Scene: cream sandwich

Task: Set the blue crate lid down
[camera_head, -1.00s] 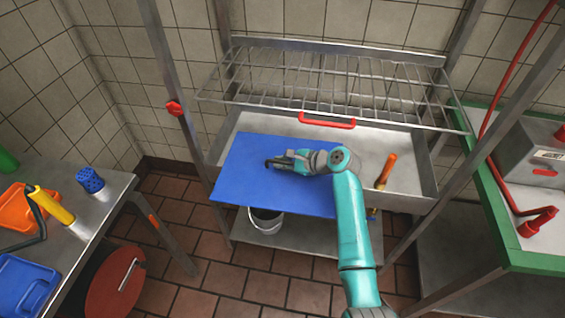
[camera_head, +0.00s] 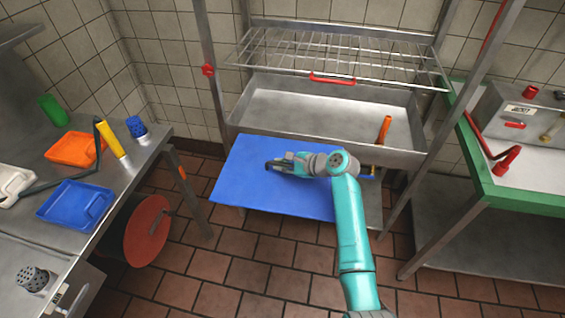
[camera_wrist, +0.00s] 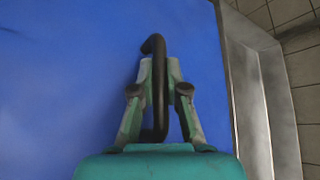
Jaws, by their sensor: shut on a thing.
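The blue crate lid (camera_head: 245,188) is a flat blue panel in the head view, held in the air in front of the steel rack. My gripper (camera_head: 279,165) is over the lid's upper middle. In the wrist view my gripper (camera_wrist: 160,92) is shut on the lid's dark handle (camera_wrist: 154,45), and the blue lid (camera_wrist: 60,70) fills the left and middle of the picture. The lid hides part of the rack's lower shelf and the floor.
A steel basin (camera_head: 315,106) with an orange-handled tool (camera_head: 384,130) sits in the rack, under a wire shelf (camera_head: 340,62). A steel table (camera_head: 120,185) at left bears orange and blue trays. A green-edged counter (camera_head: 520,200) stands at right. Tiled floor in front is clear.

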